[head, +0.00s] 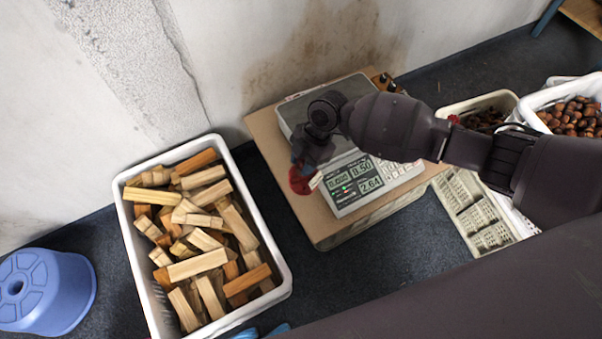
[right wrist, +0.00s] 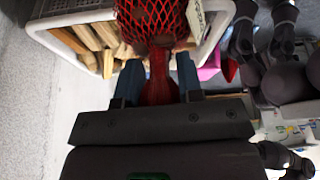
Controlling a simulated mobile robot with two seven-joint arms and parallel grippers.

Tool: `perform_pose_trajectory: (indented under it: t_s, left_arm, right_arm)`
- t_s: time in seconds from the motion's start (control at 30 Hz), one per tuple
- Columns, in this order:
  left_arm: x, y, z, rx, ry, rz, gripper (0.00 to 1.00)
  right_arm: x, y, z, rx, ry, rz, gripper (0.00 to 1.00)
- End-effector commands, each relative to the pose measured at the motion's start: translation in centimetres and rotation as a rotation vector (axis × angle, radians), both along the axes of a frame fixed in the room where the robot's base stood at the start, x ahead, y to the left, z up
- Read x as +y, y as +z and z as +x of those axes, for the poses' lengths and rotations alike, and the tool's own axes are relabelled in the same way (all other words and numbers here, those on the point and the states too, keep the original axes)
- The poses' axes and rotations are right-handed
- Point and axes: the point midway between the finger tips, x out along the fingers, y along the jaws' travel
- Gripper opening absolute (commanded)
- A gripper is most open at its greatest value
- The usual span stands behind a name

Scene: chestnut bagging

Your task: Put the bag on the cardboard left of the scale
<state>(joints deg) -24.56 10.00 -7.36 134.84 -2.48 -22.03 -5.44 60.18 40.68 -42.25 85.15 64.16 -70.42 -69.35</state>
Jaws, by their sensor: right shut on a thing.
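My right gripper (head: 302,158) is shut on the red net bag (head: 301,181) and holds it at the left side of the scale (head: 350,196), over the cardboard (head: 265,131). In the right wrist view the red net bag (right wrist: 155,25) hangs from between the blue fingers of the gripper (right wrist: 158,80), with a white tag on it. The net is gathered where the fingers pinch it. I cannot tell whether the bag touches the cardboard. The scale stands on the cardboard with its display lit. My left gripper is not clearly seen.
A white crate of wood pieces (head: 137,243) stands left of the cardboard, and a blue stool (head: 45,290) is further left. Crates of chestnuts (head: 572,113) stand at the right. The wall (head: 225,45) is close behind. Small blue pieces show at the bottom edge.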

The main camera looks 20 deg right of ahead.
Motion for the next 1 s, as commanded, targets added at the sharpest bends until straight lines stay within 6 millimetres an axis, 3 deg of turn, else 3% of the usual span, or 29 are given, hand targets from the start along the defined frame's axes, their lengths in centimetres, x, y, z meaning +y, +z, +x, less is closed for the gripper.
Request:
perform_pose_trajectory:
  t_s: [0.03, 0.3, 0.6, 1.0]
  left_arm:
    - [-0.1, -0.3, 0.0, 0.001, -0.007, 0.005, 0.0]
    - [-0.2, 0.3, 0.5, -0.021, -0.025, 0.013, 0.0]
    - [0.1, -0.5, 0.2, -0.066, -0.004, -0.016, 0.0]
    - [0.1, -0.2, 0.3, -0.084, 0.001, -0.023, 0.0]
  right_arm:
    - [0.0, -1.4, -0.2, 0.008, -0.001, 0.001, 0.0]
    - [0.0, -3.0, 0.1, -0.001, 0.0, 0.0, 0.0]
    - [0.0, -7.7, -0.2, 0.005, -0.001, 0.0, 0.0]
    - [0.0, -8.0, 0.2, -0.005, -0.001, 0.001, 0.0]
